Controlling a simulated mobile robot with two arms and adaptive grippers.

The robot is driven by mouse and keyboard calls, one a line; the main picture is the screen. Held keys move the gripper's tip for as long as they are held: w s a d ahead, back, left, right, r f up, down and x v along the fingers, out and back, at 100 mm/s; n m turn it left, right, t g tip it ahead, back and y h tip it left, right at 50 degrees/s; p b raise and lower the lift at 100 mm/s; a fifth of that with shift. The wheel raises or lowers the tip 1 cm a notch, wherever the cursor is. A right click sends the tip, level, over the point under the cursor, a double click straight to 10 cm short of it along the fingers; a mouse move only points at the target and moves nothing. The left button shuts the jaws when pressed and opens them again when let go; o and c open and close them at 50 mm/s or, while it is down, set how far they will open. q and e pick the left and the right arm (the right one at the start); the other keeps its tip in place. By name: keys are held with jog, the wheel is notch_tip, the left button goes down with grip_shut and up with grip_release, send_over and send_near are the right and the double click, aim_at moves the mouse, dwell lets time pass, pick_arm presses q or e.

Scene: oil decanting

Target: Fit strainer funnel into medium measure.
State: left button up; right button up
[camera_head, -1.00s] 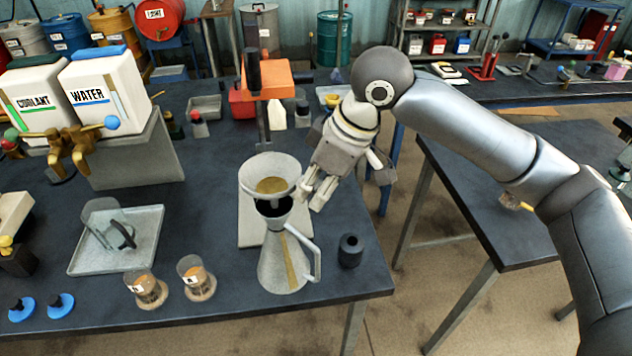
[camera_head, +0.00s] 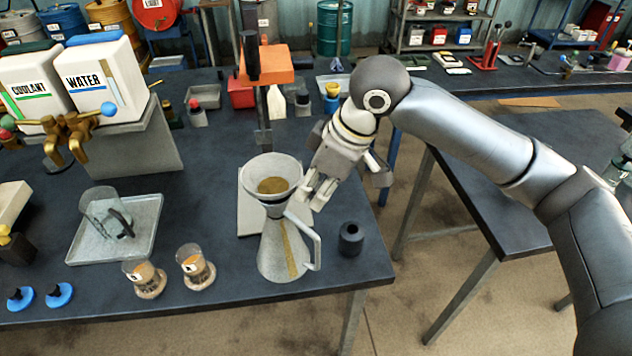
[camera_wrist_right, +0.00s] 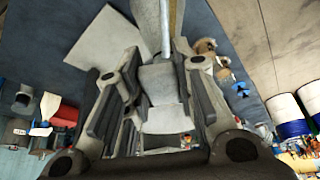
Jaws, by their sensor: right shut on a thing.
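The strainer funnel (camera_head: 291,170) is a pale grey cone with a brownish mesh inside. It sits upright over the mouth of the medium measure (camera_head: 268,256), a grey conical jug with a handle on its right and a yellowish strip on its side. The funnel's lower end hides the mouth, so I cannot tell how deep the spout is. My right gripper (camera_head: 309,194) is shut on the funnel at its right side. The right wrist view shows its fingers around a grey piece (camera_wrist_right: 160,82). My left gripper is not in view.
A black cylinder (camera_head: 351,240) stands right of the measure near the table's edge. Two small beakers (camera_head: 145,279) (camera_head: 196,268) stand left of it. A stand with an orange top (camera_head: 267,65) is behind. A tray (camera_head: 75,249) holds a clear vessel (camera_head: 104,212).

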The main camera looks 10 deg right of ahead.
jog(key=shift+f, duration=0.65)
jog(key=o, duration=1.1)
jog(key=v, duration=1.2)
